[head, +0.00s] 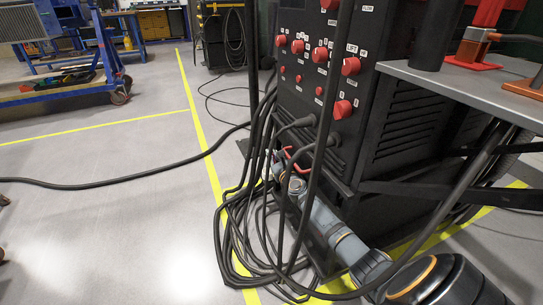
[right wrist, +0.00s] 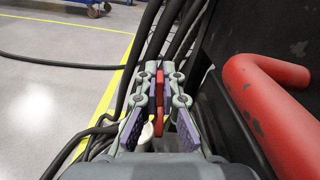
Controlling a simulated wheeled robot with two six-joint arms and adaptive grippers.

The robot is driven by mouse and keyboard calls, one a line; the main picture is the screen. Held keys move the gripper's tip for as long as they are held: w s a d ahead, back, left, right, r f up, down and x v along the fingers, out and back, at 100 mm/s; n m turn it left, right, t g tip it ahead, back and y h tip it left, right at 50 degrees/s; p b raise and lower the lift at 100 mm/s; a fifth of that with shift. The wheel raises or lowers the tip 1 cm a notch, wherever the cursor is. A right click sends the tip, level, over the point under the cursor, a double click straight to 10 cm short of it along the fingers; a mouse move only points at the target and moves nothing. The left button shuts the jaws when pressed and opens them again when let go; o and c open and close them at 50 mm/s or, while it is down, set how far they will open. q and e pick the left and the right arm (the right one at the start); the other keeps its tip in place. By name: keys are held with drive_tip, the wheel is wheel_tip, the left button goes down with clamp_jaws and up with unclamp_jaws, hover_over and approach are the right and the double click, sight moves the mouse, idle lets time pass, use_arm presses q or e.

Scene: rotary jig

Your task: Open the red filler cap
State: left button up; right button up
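My right gripper (right wrist: 160,78) has its two fingers close together on either side of a narrow red piece, which I take to be the red filler cap (right wrist: 159,100). Only a thin strip of it shows between the fingers. In the head view my right gripper (head: 282,168) is low against the front of the black machine (head: 385,160), partly hidden by hanging cables. The cap cannot be made out clearly there.
A thick bent red bar (right wrist: 275,110) stands close to the right of my right gripper. Black cables (head: 232,215) hang and coil around the arm. A grey table (head: 460,85) juts out at the right. The floor (head: 110,220) at left is mostly clear.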

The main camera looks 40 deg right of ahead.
drive_tip(key=o, duration=0.5)
drive_tip(key=shift+c, duration=0.2)
drive_tip(key=shift+s, duration=0.15)
drive_tip(key=v, duration=1.1)
drive_tip(key=shift+s+a, duration=0.2)
drive_tip(key=shift+s, duration=0.2)
